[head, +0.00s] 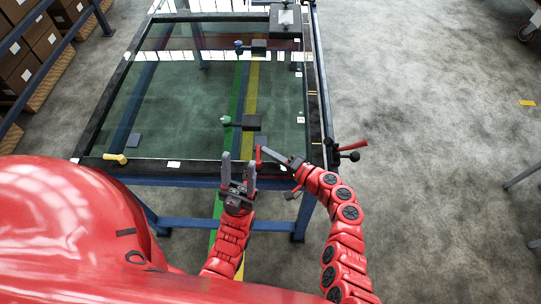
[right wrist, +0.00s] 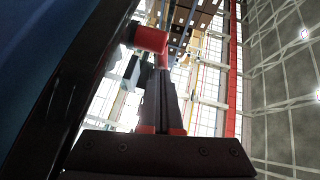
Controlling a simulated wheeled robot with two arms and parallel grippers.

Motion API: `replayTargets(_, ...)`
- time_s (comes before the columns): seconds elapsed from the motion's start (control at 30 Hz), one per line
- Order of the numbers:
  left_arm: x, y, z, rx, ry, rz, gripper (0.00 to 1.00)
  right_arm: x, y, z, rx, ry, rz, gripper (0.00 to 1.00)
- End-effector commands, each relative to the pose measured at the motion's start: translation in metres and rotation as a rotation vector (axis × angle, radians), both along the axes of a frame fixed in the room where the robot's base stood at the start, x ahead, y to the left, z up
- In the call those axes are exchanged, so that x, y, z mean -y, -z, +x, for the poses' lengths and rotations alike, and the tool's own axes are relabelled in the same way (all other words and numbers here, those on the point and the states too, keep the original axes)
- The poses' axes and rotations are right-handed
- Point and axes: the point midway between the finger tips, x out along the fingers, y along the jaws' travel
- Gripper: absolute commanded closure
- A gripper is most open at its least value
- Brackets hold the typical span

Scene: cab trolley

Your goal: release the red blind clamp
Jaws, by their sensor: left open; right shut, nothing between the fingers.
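A small red clamp handle (head: 258,156) stands at the near edge of the glass, beside a dark block (head: 262,141). In the right wrist view a red cylinder-shaped end with a short stem (right wrist: 150,39) shows just beyond the fingertips. My right gripper (head: 266,152) is shut and empty, its tips close to the red handle; whether they touch I cannot tell. My left gripper (head: 238,166) is open and empty, just left of the red handle, its fingers pointing away from me. The gripper fingers partly hide the clamp's base.
A yellow handle (head: 115,158), a green handle (head: 226,121) and a blue handle (head: 239,46) sit on the glass-topped, black-framed trolley (head: 90,136). A red lever with black knobs (head: 353,146) sticks out at its right corner. Boxes (head: 45,42) stand far left.

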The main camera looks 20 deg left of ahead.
Motion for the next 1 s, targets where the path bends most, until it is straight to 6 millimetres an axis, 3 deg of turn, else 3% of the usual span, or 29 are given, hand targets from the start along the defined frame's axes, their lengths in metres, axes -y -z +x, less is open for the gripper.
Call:
replayTargets(0.5, 0.000, 0.066, 0.000, 0.000, 0.000, 0.000, 0.49, -0.010, 0.007, 0.006, 0.001, -0.262, 0.000, 1.00)
replayTargets(0.77, 0.000, 0.089, 0.000, 0.000, 0.000, 0.000, 0.49, -0.015, 0.004, 0.008, 0.000, -0.393, -0.002, 1.00)
replayTargets(1.0, 0.000, 0.108, 0.000, 0.000, 0.000, 0.000, 0.49, -0.021, 0.005, 0.007, 0.000, -0.396, 0.001, 1.00)
